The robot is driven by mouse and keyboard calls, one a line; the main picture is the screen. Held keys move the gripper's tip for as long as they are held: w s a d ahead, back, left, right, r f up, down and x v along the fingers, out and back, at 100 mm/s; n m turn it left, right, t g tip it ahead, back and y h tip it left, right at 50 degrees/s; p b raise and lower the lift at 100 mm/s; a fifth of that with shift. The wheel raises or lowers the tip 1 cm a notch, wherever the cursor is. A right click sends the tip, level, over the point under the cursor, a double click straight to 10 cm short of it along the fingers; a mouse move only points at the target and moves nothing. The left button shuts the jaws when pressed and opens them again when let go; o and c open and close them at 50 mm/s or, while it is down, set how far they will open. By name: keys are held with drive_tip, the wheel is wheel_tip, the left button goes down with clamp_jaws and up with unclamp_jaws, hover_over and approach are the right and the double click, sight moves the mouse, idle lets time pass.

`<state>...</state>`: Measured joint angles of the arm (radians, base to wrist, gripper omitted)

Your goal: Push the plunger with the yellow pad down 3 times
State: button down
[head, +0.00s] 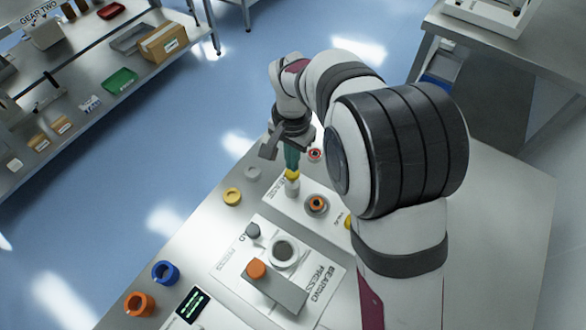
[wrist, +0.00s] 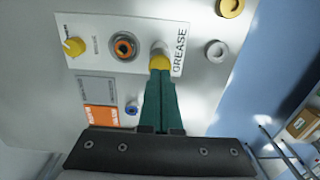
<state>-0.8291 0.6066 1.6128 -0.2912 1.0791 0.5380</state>
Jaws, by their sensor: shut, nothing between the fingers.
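The plunger's yellow pad (head: 292,175) stands on the white panel marked GREASE, on a pale stem (head: 292,187). In the wrist view the yellow pad (wrist: 160,62) shows just beyond my fingertips, beside the GREASE lettering. My gripper (head: 291,167) points down with its green fingers shut together and empty, right over the pad. In the wrist view my gripper (wrist: 160,73) overlaps the pad's near edge. The tips look at or very close to the pad's top; I cannot tell whether they touch. The pad is partly hidden by the fingers.
An orange-ringed socket (head: 316,204) and a yellow knob (wrist: 74,46) share the panel. A bearing press (head: 275,288) stands nearer. Loose yellow (head: 232,197), grey (head: 252,173), blue (head: 165,272) and orange (head: 140,303) rings lie along the table's left edge.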

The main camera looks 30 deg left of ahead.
drive_tip(key=shift+f, duration=0.15)
drive_tip(key=shift+f, duration=1.65)
drive_tip(key=shift+r, duration=1.85)
drive_tip(key=shift+f, duration=1.9)
drive_tip(key=shift+r, duration=1.9)
drive_tip(key=shift+r, duration=0.1)
